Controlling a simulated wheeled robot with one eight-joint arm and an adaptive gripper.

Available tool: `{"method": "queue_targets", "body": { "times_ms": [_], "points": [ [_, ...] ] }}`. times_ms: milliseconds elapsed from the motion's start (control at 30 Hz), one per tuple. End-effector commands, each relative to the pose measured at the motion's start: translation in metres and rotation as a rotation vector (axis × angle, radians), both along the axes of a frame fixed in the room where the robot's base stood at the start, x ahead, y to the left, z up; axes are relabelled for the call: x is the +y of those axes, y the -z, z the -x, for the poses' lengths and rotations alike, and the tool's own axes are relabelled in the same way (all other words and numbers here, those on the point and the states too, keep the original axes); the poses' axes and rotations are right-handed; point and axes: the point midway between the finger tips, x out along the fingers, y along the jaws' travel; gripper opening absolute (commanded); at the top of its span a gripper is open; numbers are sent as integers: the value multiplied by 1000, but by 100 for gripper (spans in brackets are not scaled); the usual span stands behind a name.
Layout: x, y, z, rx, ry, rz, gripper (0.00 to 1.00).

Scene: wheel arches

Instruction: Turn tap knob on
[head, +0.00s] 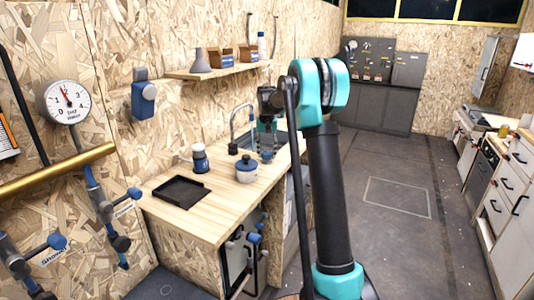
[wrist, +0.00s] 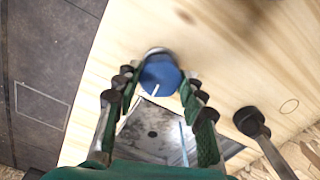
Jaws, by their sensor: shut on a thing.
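The blue round tap knob (wrist: 161,75), with a white pointer line, sits on the wooden counter (wrist: 110,65) in the wrist view. My gripper (wrist: 160,80) has its green fingers on both sides of the knob, closed on it. In the head view my gripper (head: 267,137) is small and partly hidden, low over the counter by the sink. The grey curved tap spout (head: 234,123) stands just left of it. In the wrist view the dark tap post (wrist: 250,121) is at the right and the metal sink basin (wrist: 150,135) lies below the knob.
A wall shelf (head: 215,71) holds small boxes and a bottle. The floor (head: 400,170) at right is clear.

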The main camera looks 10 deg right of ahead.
Motion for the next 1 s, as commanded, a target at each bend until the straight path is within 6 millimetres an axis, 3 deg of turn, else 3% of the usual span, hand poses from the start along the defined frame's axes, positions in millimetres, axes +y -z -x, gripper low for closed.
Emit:
{"method": "queue_targets", "body": {
  "times_ms": [300,800,833,1000],
  "points": [
    [0,0,-1,-2,106,1,11],
    [0,0,0,-1,124,0,11],
    [0,0,0,-1,124,0,41],
    [0,0,0,-1,124,0,61]
  ]
}}
